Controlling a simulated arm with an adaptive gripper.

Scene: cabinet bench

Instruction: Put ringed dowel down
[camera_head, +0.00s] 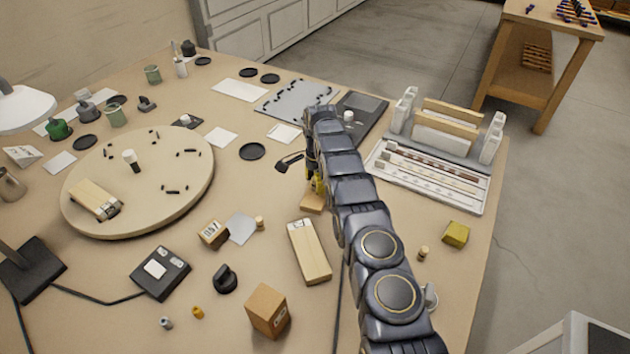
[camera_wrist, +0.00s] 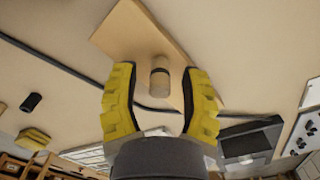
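The ringed dowel (camera_wrist: 160,88), a small pale wooden cylinder with a dark band, shows in the wrist view between the yellow fingers of my gripper (camera_wrist: 160,88). A gap shows on each side of it, so the fingers look open around it and not touching it. A tan wooden block (camera_wrist: 130,38) shows behind the dowel; I cannot tell whether the dowel rests on it. In the head view my gripper (camera_head: 317,183) is low over the bench, just above a tan block (camera_head: 312,205). The ringed dowel is hidden there by my arm and gripper.
A long wooden block (camera_head: 309,250) and a small dowel (camera_head: 260,223) are nearby. A round turntable (camera_head: 140,195) is at left. A white rack (camera_head: 430,178) is at right. A yellow block (camera_head: 456,234) and a cardboard box (camera_head: 268,310) stand nearer.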

